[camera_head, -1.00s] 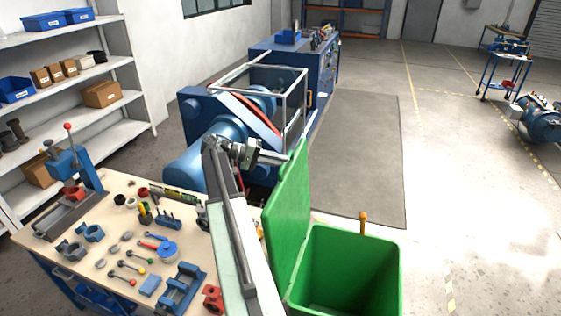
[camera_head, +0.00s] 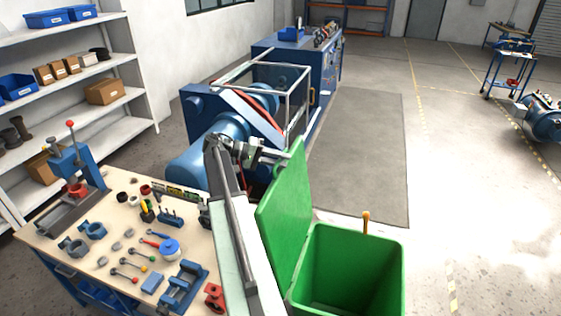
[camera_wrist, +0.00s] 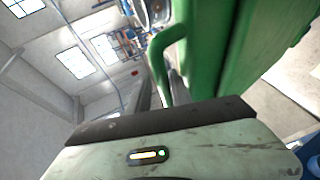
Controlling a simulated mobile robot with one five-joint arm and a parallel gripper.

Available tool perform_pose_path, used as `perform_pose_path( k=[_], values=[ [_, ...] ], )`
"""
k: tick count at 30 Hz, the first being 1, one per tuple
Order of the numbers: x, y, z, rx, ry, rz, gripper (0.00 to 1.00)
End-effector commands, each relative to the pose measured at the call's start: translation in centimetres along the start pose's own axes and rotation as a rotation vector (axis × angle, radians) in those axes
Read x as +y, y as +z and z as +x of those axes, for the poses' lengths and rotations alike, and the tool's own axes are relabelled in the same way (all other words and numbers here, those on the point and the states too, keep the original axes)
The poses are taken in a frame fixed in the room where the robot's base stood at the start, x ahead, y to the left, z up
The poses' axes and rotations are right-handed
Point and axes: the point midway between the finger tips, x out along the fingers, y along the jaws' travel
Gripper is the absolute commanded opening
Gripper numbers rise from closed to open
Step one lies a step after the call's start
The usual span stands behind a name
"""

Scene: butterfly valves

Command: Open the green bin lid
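The green bin (camera_head: 350,268) stands right of the workbench, with its dark interior showing. Its green lid (camera_head: 285,205) is raised on the bin's left side, a little past upright and leaning left. My gripper (camera_head: 286,158) is at the upper left edge of the lid, touching or very close to it. In the wrist view a green loop handle (camera_wrist: 163,62) stands out beside the lid (camera_wrist: 210,45), just beyond the pale body of my gripper (camera_wrist: 160,125).
The workbench (camera_head: 128,215) with tools and small parts lies left of my arm. A blue machine (camera_head: 205,155) with a framed guard stands behind the gripper. A grey floor mat (camera_head: 360,150) and open floor lie behind and right of the bin.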

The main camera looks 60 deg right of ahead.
Motion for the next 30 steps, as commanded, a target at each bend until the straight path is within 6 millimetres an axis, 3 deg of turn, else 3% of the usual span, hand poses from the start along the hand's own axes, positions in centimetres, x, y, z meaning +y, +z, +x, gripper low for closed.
perform_pose_path(
  k=[10, 22, 30],
  values=[
    [0.2, 0.0, -0.5, -0.001, 0.003, 0.000, 0.23],
    [0.3, -0.2, -7.3, 0.002, 0.001, 0.000, 0.23],
    [0.0, 0.0, -7.8, -0.001, 0.001, 0.000, 0.23]
  ],
)
